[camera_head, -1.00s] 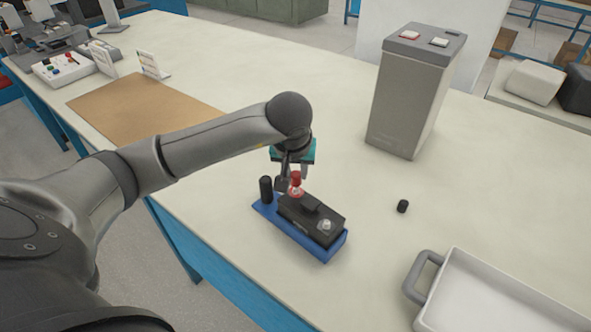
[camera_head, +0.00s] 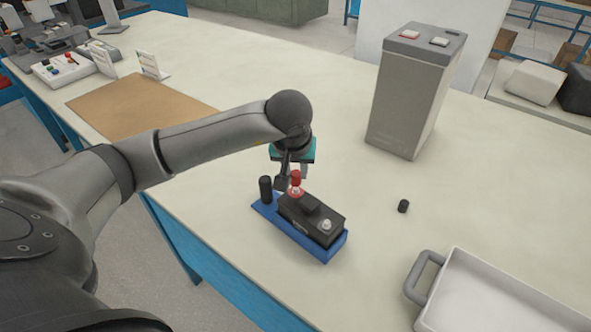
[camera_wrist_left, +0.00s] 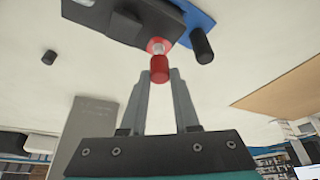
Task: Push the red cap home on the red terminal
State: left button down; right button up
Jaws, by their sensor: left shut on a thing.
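My left gripper (camera_head: 294,181) is shut on the red cap (camera_head: 296,175), pointing down over the battery. The cap also shows between the fingertips in the left wrist view (camera_wrist_left: 159,69). The red terminal (camera_wrist_left: 157,46) is a pale post with a red ring at its base. The cap is in line with the post, and part of the post shows between cap and ring. I cannot tell how far the cap is over it. The black battery (camera_head: 312,219) sits in a blue tray (camera_head: 325,256). My right gripper is not in view.
A black post (camera_head: 265,189) stands at the tray's left end. A small black cap (camera_head: 403,206) lies on the table to the right. A white handled bin (camera_head: 440,285) is at the lower right, and a tall grey battery (camera_head: 410,95) stands behind. The table between is clear.

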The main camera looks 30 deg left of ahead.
aim_at(295, 179)
pick_arm(q)
jog(key=shift+f+b, duration=0.75)
jog(key=shift+b, duration=0.05)
dwell(0.6)
jog(key=shift+f, duration=0.25)
jog(key=shift+f+b, duration=0.5)
jog(key=shift+b, duration=0.2)
dwell(0.6)
jog(key=shift+c, duration=0.4)
grip_release()
dwell(0.4)
jog(key=shift+r, duration=0.15)
jog(key=shift+r+p, duration=2.35)
jog(key=shift+r, duration=1.1)
